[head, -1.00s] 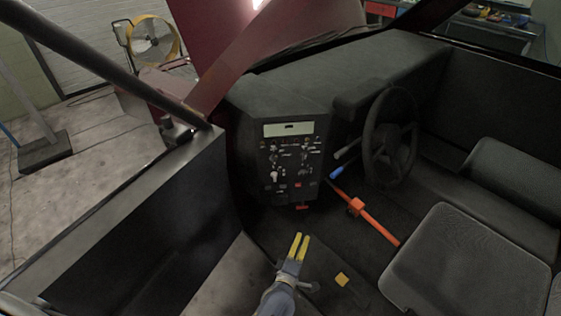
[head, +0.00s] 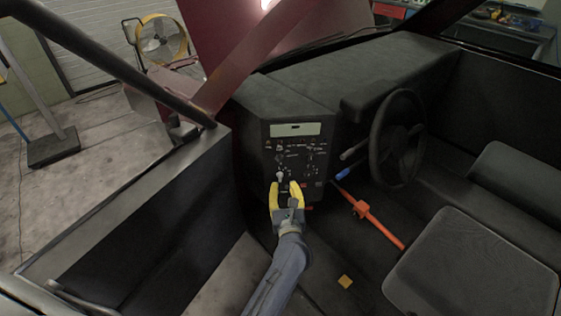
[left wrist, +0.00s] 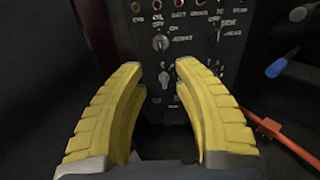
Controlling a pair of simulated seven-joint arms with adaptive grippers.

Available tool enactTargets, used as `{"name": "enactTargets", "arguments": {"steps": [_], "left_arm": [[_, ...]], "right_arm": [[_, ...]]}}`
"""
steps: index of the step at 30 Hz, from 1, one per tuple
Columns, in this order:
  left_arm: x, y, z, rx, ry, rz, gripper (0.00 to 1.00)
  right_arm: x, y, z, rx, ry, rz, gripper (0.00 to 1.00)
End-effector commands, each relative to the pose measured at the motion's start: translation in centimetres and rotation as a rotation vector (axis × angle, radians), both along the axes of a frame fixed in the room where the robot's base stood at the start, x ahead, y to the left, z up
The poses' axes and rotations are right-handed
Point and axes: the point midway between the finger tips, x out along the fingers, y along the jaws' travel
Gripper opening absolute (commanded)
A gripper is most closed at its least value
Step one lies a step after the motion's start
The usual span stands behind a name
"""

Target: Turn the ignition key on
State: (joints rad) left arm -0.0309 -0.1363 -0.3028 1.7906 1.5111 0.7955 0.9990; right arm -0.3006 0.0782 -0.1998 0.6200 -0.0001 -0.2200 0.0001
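The dark dashboard control panel (head: 298,160) carries rows of switches and small labels, with a pale display at its top. My left gripper (head: 285,186) is in front of the lower part of this panel, with its two yellow fingers apart and nothing seen between them in its grip. In the left wrist view, a small silver knob or key (left wrist: 164,78) on the panel shows in the gap between the fingertips. Another silver switch (left wrist: 160,42) with ON and OFF marks is just above it. I cannot tell for certain which one is the ignition key. My right gripper is not in view.
The steering wheel (head: 397,138) is right of the panel. An orange lever (head: 366,212) and a blue-tipped handle (head: 342,174) stick out nearby. A seat (head: 470,260) is at lower right. The open door side (head: 130,205) lies to the left.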

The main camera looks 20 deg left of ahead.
Motion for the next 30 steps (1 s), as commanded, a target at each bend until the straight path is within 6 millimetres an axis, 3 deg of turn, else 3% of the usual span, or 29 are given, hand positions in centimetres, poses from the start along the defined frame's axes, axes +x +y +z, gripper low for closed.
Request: {"name": "enactTargets", "arguments": {"steps": [9, 18, 30], "left_arm": [[5.6, 2.3, 0.1, 0.004, -0.002, 0.000, 0.30], [9.9, 4.0, 0.1, 0.004, 0.001, 0.000, 0.30], [12.4, 5.0, 0.0, 0.003, 0.000, -0.001, 0.30]], "right_arm": [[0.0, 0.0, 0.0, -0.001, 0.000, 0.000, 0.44], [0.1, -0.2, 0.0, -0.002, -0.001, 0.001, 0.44], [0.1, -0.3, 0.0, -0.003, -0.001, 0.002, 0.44]]}}
